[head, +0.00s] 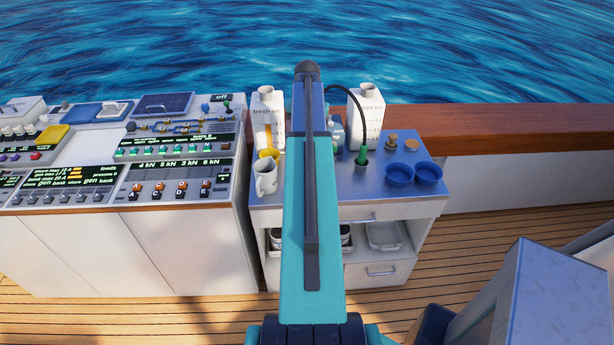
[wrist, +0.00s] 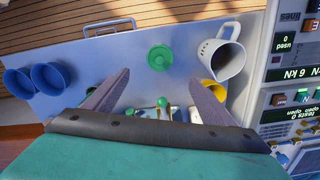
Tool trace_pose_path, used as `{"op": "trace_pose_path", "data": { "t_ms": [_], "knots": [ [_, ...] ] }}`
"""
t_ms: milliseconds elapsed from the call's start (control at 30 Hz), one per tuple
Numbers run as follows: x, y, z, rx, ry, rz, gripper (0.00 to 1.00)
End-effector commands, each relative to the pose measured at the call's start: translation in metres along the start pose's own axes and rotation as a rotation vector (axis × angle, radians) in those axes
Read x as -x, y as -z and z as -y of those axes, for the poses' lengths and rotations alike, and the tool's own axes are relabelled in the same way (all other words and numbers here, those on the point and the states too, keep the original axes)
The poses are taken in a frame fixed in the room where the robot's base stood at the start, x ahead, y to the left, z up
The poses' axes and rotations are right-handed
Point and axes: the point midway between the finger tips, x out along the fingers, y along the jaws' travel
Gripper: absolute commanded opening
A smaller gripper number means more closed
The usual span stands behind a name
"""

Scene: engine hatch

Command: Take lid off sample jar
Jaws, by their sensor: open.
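A round green lid (wrist: 159,57) with a raised middle shows from above in the wrist view, over the blue worktop. No jar wall shows beneath it, so I cannot tell how it sits on the sample jar. My gripper (wrist: 158,78) is open and empty, its two fingers spread to either side just short of the lid. In the head view my arm hides the gripper and the lid.
The worktop (head: 310,187) holds a white mug (head: 266,178), two blue bowls (head: 399,175), a yellow cup (head: 267,154), white bottles (head: 367,118) and a green-topped item (head: 362,155). Control panels (head: 165,165) stand left. Clear worktop lies between lid and bowls.

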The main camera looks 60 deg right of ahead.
Motion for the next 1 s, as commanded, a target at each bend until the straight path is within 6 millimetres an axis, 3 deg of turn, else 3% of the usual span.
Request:
{"op": "trace_pose_path", "data": {
  "t_ms": [700, 1000],
  "knots": [
    [-0.076, 0.0, 0.0, 0.0, 0.0, 0.0, 0.77],
    [-0.083, 0.0, 0.0, 0.0, 0.0, -0.001, 0.77]
  ]
}}
